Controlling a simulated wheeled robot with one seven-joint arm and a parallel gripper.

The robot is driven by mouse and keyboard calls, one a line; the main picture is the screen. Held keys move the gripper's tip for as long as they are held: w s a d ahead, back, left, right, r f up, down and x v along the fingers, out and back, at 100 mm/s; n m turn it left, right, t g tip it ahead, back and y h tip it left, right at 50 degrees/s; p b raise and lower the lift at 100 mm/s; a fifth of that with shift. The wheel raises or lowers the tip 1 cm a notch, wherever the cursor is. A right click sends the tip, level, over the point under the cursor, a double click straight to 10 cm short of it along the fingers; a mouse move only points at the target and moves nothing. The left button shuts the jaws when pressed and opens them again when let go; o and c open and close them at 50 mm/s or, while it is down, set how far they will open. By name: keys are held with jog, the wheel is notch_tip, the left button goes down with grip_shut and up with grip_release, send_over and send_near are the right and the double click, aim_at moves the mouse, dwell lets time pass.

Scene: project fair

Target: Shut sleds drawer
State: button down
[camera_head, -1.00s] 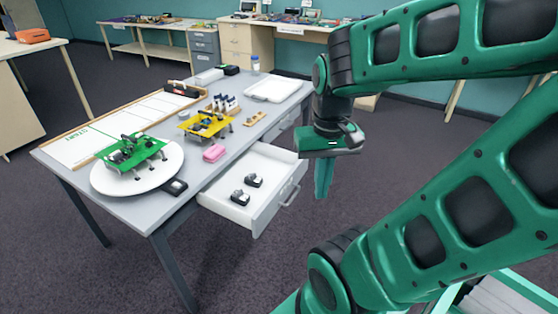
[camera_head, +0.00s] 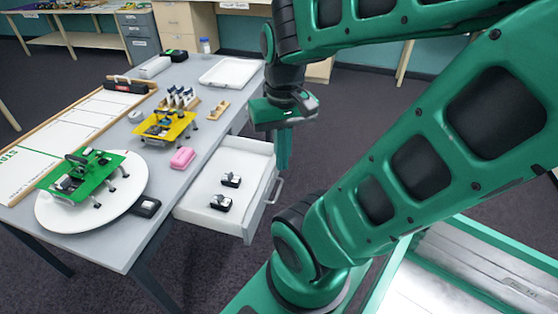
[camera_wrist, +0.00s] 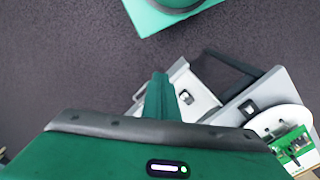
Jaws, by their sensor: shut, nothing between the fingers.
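The open white drawer (camera_head: 206,221) sticks out from the near side of the grey table (camera_head: 105,246). Two small black-and-white sleds, a far one (camera_head: 231,180) and a near one (camera_head: 220,202), lie in it. The drawer's handle (camera_head: 275,190) is on its right-hand front. My gripper (camera_head: 283,160) points down just beyond the far end of the drawer front; it is shut and empty. I cannot tell whether it touches the drawer. In the wrist view my green fingers (camera_wrist: 158,97) overlap part of the drawer (camera_wrist: 181,74), hiding some of it.
On the table are a green robot (camera_head: 90,178) on a white disc (camera_head: 52,217), a yellow robot (camera_head: 165,126), a pink block (camera_head: 183,158) and a white tray (camera_head: 228,72). Dark carpet (camera_head: 330,150) is clear to the right of the drawer.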

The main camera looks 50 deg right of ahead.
jog(key=w+d+f+m+t, duration=0.1)
jog(key=w+d+f+m, duration=0.2)
jog(key=d+f+m, duration=0.35)
jog(key=w+d+f+m+t+y, duration=0.1)
jog(key=w+d+f+m+t, duration=0.2)
jog(key=d+m, duration=0.65)
jog(key=w+d+f+m, duration=0.3)
jog(key=d+f+m, duration=0.3)
jog(key=d+m, duration=0.25)
jog(key=w+a+f, duration=0.3)
jog(key=w+f, duration=0.3)
jog(key=f, duration=0.3)
jog(key=shift+w+a+y, duration=0.25)
jog(key=shift+w+y, duration=0.05)
jog(key=shift+w, duration=0.1)
jog(key=shift+m, duration=0.25)
